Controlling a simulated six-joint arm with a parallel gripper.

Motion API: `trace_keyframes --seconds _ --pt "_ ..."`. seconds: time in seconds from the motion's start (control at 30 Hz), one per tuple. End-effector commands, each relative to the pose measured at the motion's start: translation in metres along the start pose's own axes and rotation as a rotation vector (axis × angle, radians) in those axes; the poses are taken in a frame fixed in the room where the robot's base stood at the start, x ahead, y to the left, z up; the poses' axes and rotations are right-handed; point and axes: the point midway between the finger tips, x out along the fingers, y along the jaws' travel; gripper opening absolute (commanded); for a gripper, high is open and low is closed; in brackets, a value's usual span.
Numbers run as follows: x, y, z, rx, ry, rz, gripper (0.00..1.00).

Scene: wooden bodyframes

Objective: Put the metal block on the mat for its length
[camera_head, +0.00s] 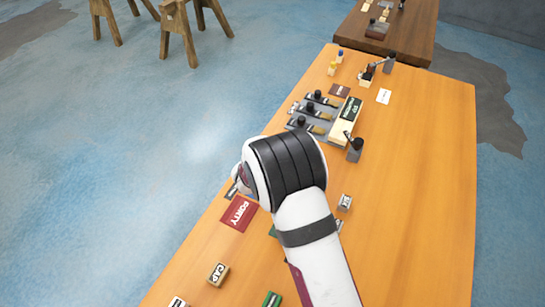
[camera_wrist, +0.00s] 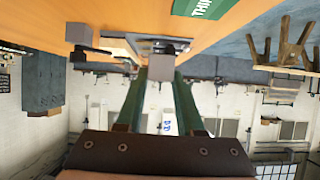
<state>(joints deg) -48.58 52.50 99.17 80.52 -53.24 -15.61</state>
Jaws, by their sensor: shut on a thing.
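My gripper (camera_wrist: 160,82) shows in the wrist view with its two green fingers closed on a small grey metal block (camera_wrist: 161,67). In the head view my own wrist hides the fingers and the block. A green mat (camera_wrist: 199,8) with partly cut-off lettering shows at the top of the wrist view. A dark red mat reading FORTY (camera_head: 238,214) lies on the table in the head view, just below and left of my wrist. Bits of green show beside and below my forearm, mostly covered.
The wooden table (camera_head: 430,170) is clear along its right side. A grey device with black knobs (camera_head: 318,108) stands beyond my wrist, near a black-knobbed post (camera_head: 355,145). Small lettered blocks (camera_head: 218,274) sit near the front and right of my arm (camera_head: 345,202).

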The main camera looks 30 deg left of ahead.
Motion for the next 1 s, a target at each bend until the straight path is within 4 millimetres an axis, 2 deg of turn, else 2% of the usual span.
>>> trace_keyframes --seconds 0.03,0.1,0.23,0.43,0.8,0.83,0.97,1.0 --pt "0.003 -0.015 0.009 -0.001 0.000 -0.003 0.00" --pt "0.005 -0.031 0.019 -0.001 0.000 -0.002 0.00" --pt "0.009 -0.046 0.029 -0.001 0.001 0.000 0.00" --pt "0.026 -0.048 0.061 -0.001 -0.001 0.001 0.00" --pt "0.029 -0.047 0.066 0.001 0.000 0.001 0.00" --pt "0.029 -0.047 0.066 0.001 0.000 0.001 0.42" --pt "0.029 -0.047 0.066 0.001 0.000 0.001 0.65" --pt "0.029 -0.047 0.066 0.001 0.000 0.001 0.66"
